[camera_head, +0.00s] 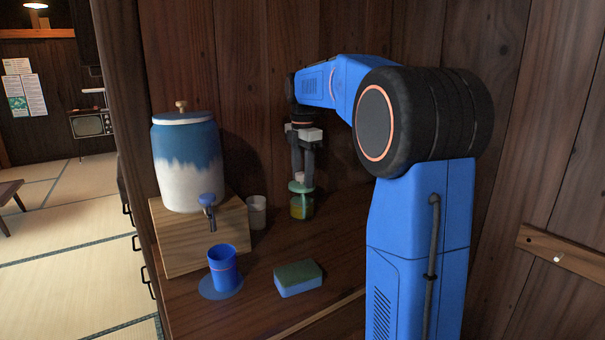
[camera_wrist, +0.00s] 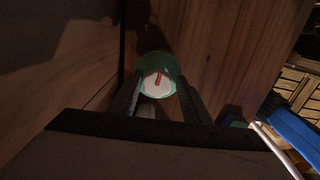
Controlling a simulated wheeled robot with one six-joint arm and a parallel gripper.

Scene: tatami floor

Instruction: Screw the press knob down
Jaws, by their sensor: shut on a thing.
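The press knob (camera_head: 300,177) is a pale, whitish piece above a green disc (camera_head: 301,188). The disc sits over a small glass jar (camera_head: 301,210) with yellowish contents, upright at the back of the wooden counter. My gripper (camera_head: 301,181) points straight down over the jar and is shut on the knob, one finger on each side. In the wrist view the knob's round white top (camera_wrist: 158,86) bears a red mark, with the green disc around it. The fingers of my gripper (camera_wrist: 161,80) flank it. The knob's lower part is hidden.
A blue and white dispenser (camera_head: 186,165) stands on a wooden box (camera_head: 200,240) at left. A clear glass (camera_head: 256,212) stands between it and the jar. A blue cup (camera_head: 222,268) on a blue coaster (camera_head: 207,292) and a sponge (camera_head: 298,280) lie nearer. Wooden walls close the back.

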